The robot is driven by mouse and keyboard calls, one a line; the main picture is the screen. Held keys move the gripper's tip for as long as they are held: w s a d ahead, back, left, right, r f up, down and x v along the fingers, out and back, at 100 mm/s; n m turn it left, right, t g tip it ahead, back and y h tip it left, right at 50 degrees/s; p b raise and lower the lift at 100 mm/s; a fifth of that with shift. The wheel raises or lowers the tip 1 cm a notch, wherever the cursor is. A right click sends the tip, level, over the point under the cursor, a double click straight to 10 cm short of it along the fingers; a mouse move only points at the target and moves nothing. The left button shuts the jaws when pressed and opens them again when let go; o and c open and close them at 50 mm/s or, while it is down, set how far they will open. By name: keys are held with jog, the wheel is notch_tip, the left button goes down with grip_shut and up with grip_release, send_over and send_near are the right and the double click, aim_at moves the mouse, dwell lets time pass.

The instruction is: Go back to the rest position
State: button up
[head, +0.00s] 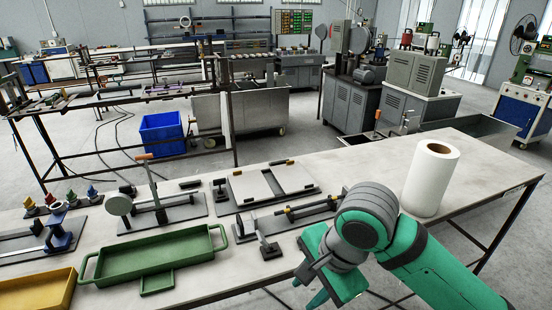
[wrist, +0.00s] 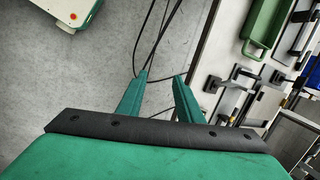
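My gripper (wrist: 160,76) shows in the wrist view as two green fingers standing apart. Only grey floor and dark cables show between them, so it is open and empty. In the head view my gripper (head: 316,297) hangs low at the front edge of the workbench (head: 370,165), pointing down, partly hidden by my wrist. It touches nothing that I can see.
A green tray (head: 150,258) and a yellow tray (head: 38,292) lie at the left front. A white roll (head: 430,178) stands on the right, close behind my arm. Metal fixtures (head: 270,183) fill the bench middle. The front floor is clear.

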jog(key=w+a+r+n+t+y, duration=0.1)
jog(key=w+a+r+t+y, duration=0.2)
jog(key=w+a+t+y, duration=0.45)
jog(key=w+a+r+n+t+y, duration=0.1)
jog(key=w+a+r+t+y, duration=0.2)
jog(key=a, duration=0.8)
jog(key=s+d+f+m+t+h, duration=0.1)
jog(key=s+d+f+t+h, duration=0.2)
jog(key=f, duration=0.4)
jog(key=s+d+f+m+t+h, duration=0.1)
jog(key=s+f+h, duration=0.35)
jog(key=f, duration=0.35)
jog(key=s+d+f+m+t+h, duration=0.1)
jog(key=s+d+f+t+h, duration=0.2)
jog(key=f, duration=0.4)
jog(key=s+d+f+n+g+h, duration=0.1)
jog(key=s+n, duration=0.5)
jog(key=s, duration=0.6)
jog(key=s+d+f+n+g+h, duration=0.1)
jog(key=s+d+f+n+g, duration=0.2)
jog(key=s, duration=1)
notch_tip(320, 180, down, 3)
jog(key=d+n, duration=0.1)
jog(key=n, duration=0.3)
jog(key=shift+f+h, duration=0.15)
jog(key=shift+h, duration=0.15)
